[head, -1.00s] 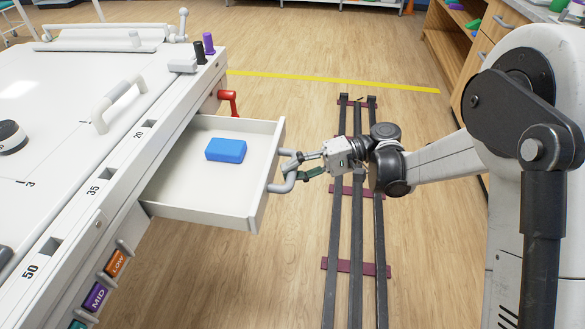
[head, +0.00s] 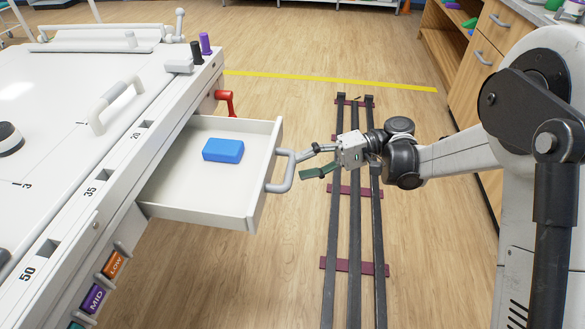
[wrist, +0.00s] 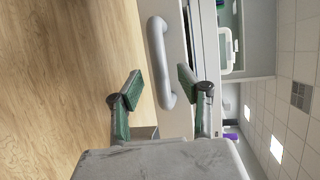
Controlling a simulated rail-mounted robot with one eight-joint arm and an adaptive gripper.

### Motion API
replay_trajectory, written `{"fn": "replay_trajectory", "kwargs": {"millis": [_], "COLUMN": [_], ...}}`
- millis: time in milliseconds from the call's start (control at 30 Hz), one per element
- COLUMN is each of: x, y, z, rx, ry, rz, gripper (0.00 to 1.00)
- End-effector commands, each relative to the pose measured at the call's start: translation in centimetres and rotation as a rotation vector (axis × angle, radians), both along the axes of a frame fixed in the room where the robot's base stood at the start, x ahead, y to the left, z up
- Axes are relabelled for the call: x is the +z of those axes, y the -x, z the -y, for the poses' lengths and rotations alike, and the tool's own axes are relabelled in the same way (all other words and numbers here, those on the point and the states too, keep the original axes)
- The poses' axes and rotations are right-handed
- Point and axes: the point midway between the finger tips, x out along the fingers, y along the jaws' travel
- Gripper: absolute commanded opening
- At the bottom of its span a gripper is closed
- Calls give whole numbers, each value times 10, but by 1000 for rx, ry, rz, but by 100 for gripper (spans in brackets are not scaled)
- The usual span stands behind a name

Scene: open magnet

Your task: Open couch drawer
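The couch drawer (head: 185,192) stands pulled out from the side of the white couch (head: 60,160), with a blue block (head: 223,150) lying inside. Its grey handle (head: 285,172) is on the drawer front, facing my gripper. The handle also shows in the wrist view (wrist: 157,55). My gripper (head: 310,162) is open and empty, just right of the handle. In the wrist view my gripper (wrist: 158,90) has its green finger pads spread apart, with the lower part of the handle ahead of the gap. The fingers appear clear of the handle.
A red lever (head: 226,101) sticks out of the couch side behind the drawer. Coloured buttons, including an orange LOW one (head: 114,264), are on the near side. Floor rails (head: 355,230) run under my arm. Wooden cabinets (head: 470,50) stand at the right.

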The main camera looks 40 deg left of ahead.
Motion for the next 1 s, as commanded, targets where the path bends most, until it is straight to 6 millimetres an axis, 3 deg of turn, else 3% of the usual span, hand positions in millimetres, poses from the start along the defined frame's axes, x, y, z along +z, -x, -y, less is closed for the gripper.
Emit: {"fn": "replay_trajectory", "kwargs": {"millis": [200,400,1000], "x": [8,12,14], "y": [-35,-54,-61], "z": [26,41,45], "rx": [-2,-2,-1], "ry": [0,-1,-1], "rz": [0,1,1], "gripper": [36,36,36]}}
